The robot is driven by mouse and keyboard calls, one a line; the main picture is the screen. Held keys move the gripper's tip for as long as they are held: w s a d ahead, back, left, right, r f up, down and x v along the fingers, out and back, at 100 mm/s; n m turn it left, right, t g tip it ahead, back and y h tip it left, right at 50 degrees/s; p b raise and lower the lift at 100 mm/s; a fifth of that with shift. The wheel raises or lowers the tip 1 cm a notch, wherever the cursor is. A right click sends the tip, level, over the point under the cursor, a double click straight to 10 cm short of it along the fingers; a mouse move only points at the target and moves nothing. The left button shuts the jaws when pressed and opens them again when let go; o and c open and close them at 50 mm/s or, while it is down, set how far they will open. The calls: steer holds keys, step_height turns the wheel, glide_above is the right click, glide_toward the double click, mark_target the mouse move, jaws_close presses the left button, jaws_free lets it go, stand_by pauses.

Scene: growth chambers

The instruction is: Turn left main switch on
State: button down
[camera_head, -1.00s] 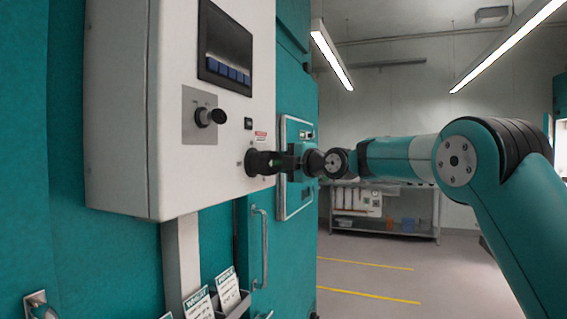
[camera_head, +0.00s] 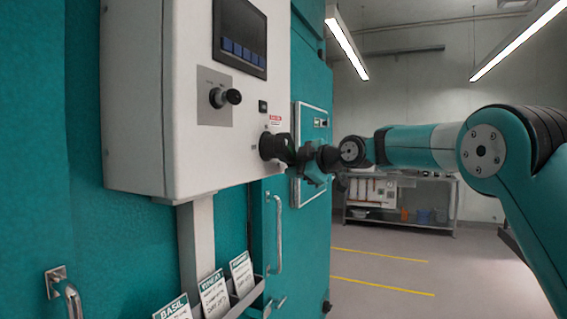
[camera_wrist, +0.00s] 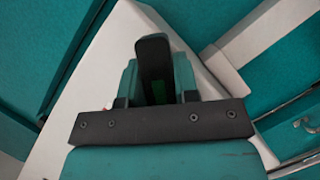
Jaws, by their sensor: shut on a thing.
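The white control box (camera_head: 140,110) hangs on the teal chamber at the left. Its black main switch (camera_head: 270,146) sticks out low on the right of the front face, partly hidden by my gripper. My gripper (camera_head: 287,150) comes from the right and is shut on the switch. In the wrist view my gripper (camera_wrist: 155,75) shows its dark finger and teal jaw sides against the box (camera_wrist: 105,60), which looks tilted; the switch itself is hidden there. The switch's on or off marking is too small to read.
A black selector knob (camera_head: 224,97) and a dark screen (camera_head: 240,38) sit above on the box. Below are label cards (camera_head: 213,295) in a holder and a door handle (camera_head: 277,232). A shelf bench (camera_head: 400,220) stands at the back. The floor at right is clear.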

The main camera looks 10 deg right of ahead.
steer(key=shift+s+a+f+m+g, duration=0.25)
steer(key=shift+s+f+m+g, duration=0.2)
steer(key=shift+f+m, duration=0.2)
steer(key=s+a+f+m+g+y+p, duration=0.2)
steer(key=s+a+m+g+p, duration=0.1)
steer(key=s+m+g, duration=0.1)
steer(key=shift+s+a+f+m+p, duration=0.25)
steer(key=shift+s+m, duration=0.2)
steer(key=shift+m, duration=0.6)
steer(key=c, duration=0.9)
jaws_free()
steer(key=shift+s+r, duration=0.1)
steer(key=shift+r, duration=0.05)
steer(key=shift+o, duration=0.2)
steer(key=b+v, duration=0.3)
steer(key=v, duration=1.4)
steer(key=shift+s+d+b, duration=0.15)
steer(key=shift+d+b, duration=0.05)
steer(key=shift+b, duration=0.15)
